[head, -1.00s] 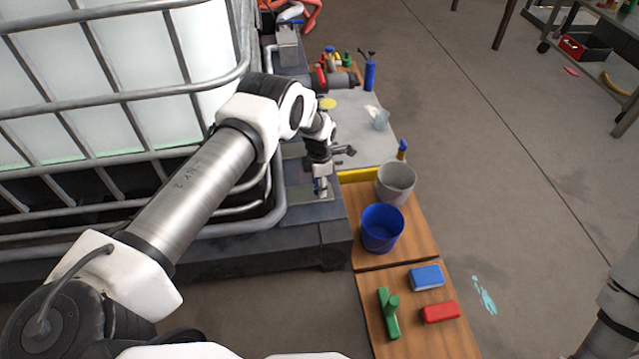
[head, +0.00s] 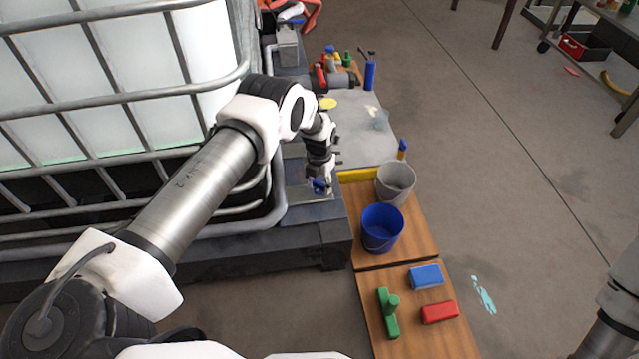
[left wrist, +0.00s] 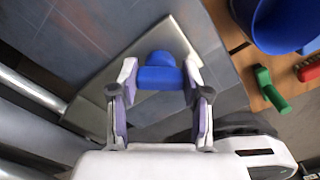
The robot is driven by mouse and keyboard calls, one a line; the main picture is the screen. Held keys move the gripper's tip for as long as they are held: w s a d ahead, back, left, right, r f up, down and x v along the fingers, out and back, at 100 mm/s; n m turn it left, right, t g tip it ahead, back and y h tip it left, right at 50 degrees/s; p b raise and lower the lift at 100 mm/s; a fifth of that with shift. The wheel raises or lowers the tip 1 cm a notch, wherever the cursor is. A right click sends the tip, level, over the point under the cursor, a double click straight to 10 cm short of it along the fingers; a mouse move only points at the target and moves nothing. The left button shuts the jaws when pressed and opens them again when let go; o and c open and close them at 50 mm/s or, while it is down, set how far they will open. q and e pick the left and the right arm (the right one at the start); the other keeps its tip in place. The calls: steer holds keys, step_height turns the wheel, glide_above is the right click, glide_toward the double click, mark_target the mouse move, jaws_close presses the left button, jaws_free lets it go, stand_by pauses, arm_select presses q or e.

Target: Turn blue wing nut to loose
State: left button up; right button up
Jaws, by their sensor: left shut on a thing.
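The blue wing nut (left wrist: 160,74) stands on a grey metal plate (left wrist: 100,85) in the left wrist view. In the head view the wing nut (head: 319,185) shows as a small blue patch beneath my left gripper, on the corner of the dark pallet base. My left gripper (left wrist: 161,80) has a finger on each side of the wing nut and is shut on it. The left gripper (head: 320,182) partly hides the nut in the head view. My right gripper is out of view; only part of my right arm shows at the right edge.
A white caged tank (head: 110,85) stands left of my gripper. A blue bucket (head: 382,230) and a grey bucket (head: 396,184) stand close by on the right. A blue block (head: 427,277), a red block (head: 440,312) and a green piece (head: 389,312) lie nearer. Open floor lies farther right.

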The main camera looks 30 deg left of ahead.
mark_target(319, 183)
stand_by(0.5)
arm_select(q)
steer(key=o, duration=1.2)
steer(key=shift+c, duration=0.2)
steer(key=shift+r, duration=0.1)
step_height(319, 183, up, 12)
